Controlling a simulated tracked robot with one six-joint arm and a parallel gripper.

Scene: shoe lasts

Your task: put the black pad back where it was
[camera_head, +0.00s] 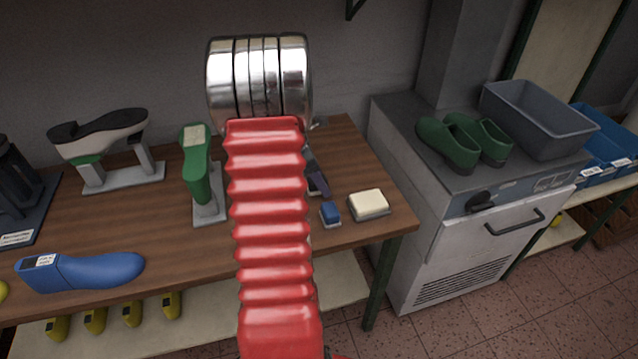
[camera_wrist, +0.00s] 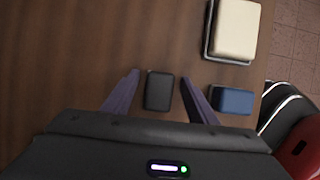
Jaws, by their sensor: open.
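The black pad (camera_wrist: 158,91) is a small dark block with rounded corners on the brown wooden table. In the wrist view it appears between the two purple fingers of my open gripper (camera_wrist: 160,79), with a gap on each side. I cannot tell how far the fingertips are above the tabletop. In the head view my gripper (camera_head: 317,177) is mostly behind my red arm, and I cannot make out the black pad there.
Right of the pad are a blue block (camera_wrist: 231,99) and a cream block on a dark tray (camera_wrist: 234,30). The workbench (camera_head: 345,150) also bears a green last (camera_head: 197,170), a shoe on a stand (camera_head: 105,135) and a blue last (camera_head: 90,271). A grey machine (camera_head: 455,240) stands right.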

